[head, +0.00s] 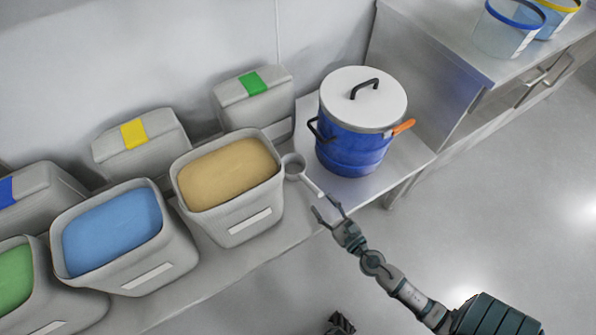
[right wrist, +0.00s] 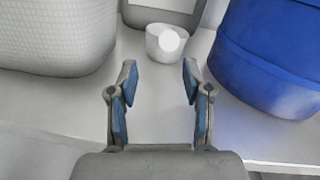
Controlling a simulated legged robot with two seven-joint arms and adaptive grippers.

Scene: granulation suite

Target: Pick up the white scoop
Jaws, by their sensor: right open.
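The white scoop (head: 293,167) lies on the metal bench between the tan-filled bin and the blue drum. Its round cup is toward the back and its handle points front right, toward my right gripper. My right gripper (head: 326,207) is open and empty just beyond the handle's end, near the bench's front edge. In the right wrist view the scoop's cup (right wrist: 160,45) shows ahead, between and beyond the two open fingertips (right wrist: 160,78); its handle is hard to make out there. A dark part of mine at the bottom edge of the head view may be my left gripper, mostly cut off.
The grey bin with tan powder (head: 228,172) stands close left of the scoop, the blue drum (head: 352,150) with white lid close right. More bins with blue (head: 112,230) and green contents stand further left. Clear tubs (head: 506,30) stand on a counter at top right.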

